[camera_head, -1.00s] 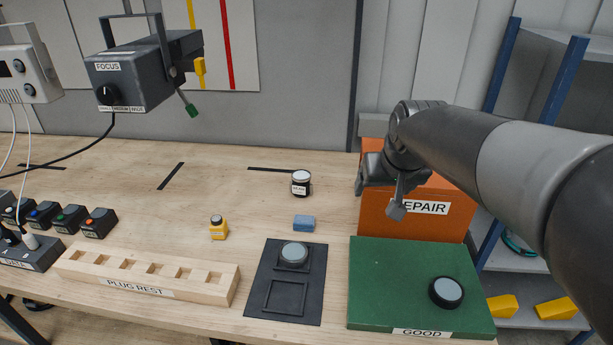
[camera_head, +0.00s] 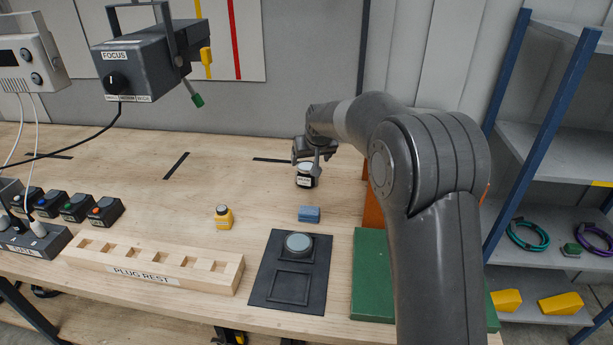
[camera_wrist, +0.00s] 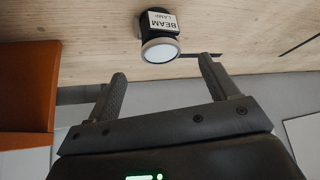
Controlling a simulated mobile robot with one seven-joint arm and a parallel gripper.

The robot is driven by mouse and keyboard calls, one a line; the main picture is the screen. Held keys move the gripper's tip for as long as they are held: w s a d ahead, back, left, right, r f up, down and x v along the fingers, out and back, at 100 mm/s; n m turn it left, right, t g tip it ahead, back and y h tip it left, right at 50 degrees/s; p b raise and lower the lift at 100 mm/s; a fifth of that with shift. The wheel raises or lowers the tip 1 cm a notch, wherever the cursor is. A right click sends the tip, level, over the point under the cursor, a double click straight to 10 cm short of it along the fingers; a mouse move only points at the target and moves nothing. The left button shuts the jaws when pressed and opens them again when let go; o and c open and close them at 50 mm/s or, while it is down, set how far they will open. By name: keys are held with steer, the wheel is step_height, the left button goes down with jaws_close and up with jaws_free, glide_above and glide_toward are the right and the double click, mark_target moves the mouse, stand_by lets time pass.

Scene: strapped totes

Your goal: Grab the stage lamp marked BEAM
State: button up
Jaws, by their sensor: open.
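The BEAM lamp (camera_wrist: 152,28) is a small dark cylinder with a pale round face and a white label reading BEAM LAMP. It stands on the wooden bench, and in the head view the lamp (camera_head: 306,182) is at the back middle, partly covered by my gripper. My gripper (camera_wrist: 163,72) is open and empty. In the wrist view the lamp is beyond the fingertips, roughly centred between them, apart from both. In the head view my gripper (camera_head: 314,158) is just above and behind the lamp's top; the exact gap is hard to tell.
A blue block (camera_head: 309,214), a yellow bottle-like item (camera_head: 224,217) and a black tray (camera_head: 262,285) with a round lens stand in front. My arm hides most of the orange REPAIR box (camera_head: 372,212) and green GOOD mat (camera_head: 373,270). The bench's middle left is clear.

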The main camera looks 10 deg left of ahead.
mark_target(308, 168)
steer(key=x, duration=1)
steer(key=shift+w+f, duration=0.1)
steer(key=shift+f, duration=0.05)
steer(key=c, duration=1.2)
